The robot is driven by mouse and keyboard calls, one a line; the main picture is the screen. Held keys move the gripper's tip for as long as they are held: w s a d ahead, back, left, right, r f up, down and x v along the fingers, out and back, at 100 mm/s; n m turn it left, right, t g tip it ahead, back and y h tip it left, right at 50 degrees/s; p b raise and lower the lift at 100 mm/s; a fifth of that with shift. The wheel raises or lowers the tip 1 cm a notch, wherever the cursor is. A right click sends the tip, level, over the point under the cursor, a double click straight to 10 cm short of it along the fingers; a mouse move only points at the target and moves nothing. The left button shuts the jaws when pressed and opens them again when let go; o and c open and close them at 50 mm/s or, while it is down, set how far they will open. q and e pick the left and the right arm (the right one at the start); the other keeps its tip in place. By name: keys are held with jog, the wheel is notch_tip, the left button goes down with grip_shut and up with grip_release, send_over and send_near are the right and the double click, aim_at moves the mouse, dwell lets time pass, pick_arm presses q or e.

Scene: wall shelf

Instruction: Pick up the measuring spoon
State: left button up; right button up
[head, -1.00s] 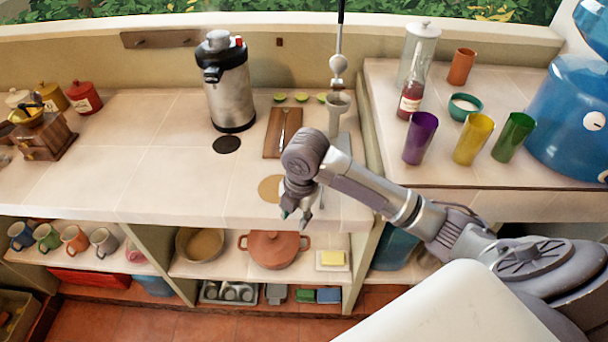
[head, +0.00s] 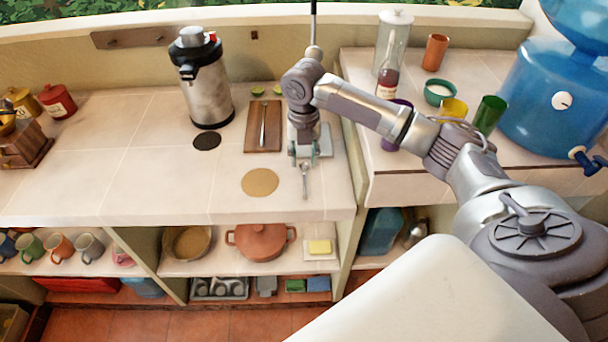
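A small metal measuring spoon (head: 305,180) lies on the tiled counter near its front edge, right of a round tan mat. My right gripper (head: 304,158) points down at the counter just behind the spoon. Its fingertips are close to the spoon's far end, and I cannot tell whether they touch it. The fingers are small and partly merged with the scene, so I cannot tell whether they are open or shut. My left gripper is not in view.
A cutting board (head: 255,137) with a slim metal utensil lies left of my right gripper. A steel airpot (head: 207,95) stands farther left. The tan mat (head: 260,182) lies beside the spoon. Cups and a bottle (head: 388,80) stand on the raised right counter. The left counter is mostly clear.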

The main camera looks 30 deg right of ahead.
aim_at(304, 179)
notch_tip(304, 179, down, 3)
jog(key=shift+r, duration=0.1)
notch_tip(304, 179, down, 4)
jog(key=shift+d+f+p, duration=0.1)
jog(key=shift+p, duration=1)
jog(key=shift+w+f, duration=0.1)
jog(key=shift+f, duration=0.5)
grip_shut()
